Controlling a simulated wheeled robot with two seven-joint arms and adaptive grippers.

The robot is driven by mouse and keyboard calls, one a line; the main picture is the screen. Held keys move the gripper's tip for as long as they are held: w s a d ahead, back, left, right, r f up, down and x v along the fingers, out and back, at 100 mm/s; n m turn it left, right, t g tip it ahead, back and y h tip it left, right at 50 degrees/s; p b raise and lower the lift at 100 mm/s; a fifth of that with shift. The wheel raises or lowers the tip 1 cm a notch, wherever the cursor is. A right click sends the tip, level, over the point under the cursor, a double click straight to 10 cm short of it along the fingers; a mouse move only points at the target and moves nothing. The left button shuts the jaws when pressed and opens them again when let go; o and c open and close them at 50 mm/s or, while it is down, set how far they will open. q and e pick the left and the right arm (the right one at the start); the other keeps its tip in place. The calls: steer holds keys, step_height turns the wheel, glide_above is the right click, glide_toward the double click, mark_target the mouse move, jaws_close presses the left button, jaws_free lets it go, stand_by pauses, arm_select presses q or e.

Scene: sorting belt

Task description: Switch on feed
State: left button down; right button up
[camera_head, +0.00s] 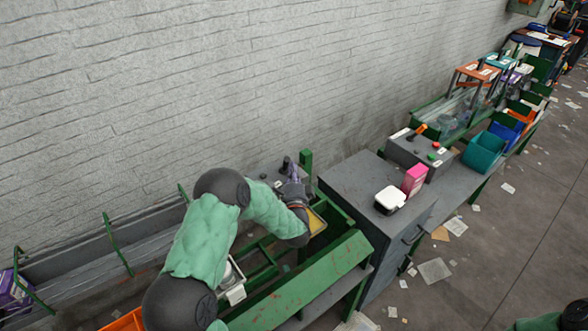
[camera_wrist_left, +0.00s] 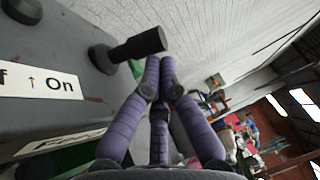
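A black lever switch (camera_wrist_left: 128,50) stands on a grey control box (camera_wrist_left: 55,120), beside a white label (camera_wrist_left: 40,82) reading "On" with an arrow. In the head view the lever (camera_head: 287,164) shows small behind my left gripper (camera_head: 293,172). The left gripper has purple fingers, and in the wrist view its fingertips (camera_wrist_left: 162,66) are together with nothing between them. They are right beside the free end of the lever; I cannot tell whether they touch it. My right gripper is out of view.
A brick wall (camera_head: 150,90) runs close behind. A green-framed trough (camera_head: 300,285) lies in front.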

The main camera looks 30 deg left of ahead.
mark_target(285, 158)
arm_select(q)
steer(key=a+r+n+g+h+p, duration=0.1)
steer(key=p, duration=0.2)
steer(key=w+a+r+n+g+h+p, duration=0.1)
steer(key=r+g+p, duration=0.1)
steer(key=p, duration=0.2)
steer(key=shift+a+n, duration=0.35)
steer(key=shift+n, duration=0.05)
steer(key=shift+w+a+g+h+p, duration=0.15)
steer(key=shift+a+g+h+p, duration=0.3)
steer(key=shift+p, duration=0.2)
steer(key=shift+f+n, duration=0.2)
steer(key=shift+n, duration=0.1)
steer(key=shift+w+a+p, duration=0.15)
steer(key=shift+a+p, duration=0.1)
steer(key=shift+p, duration=0.05)
steer(key=shift+a, duration=0.1)
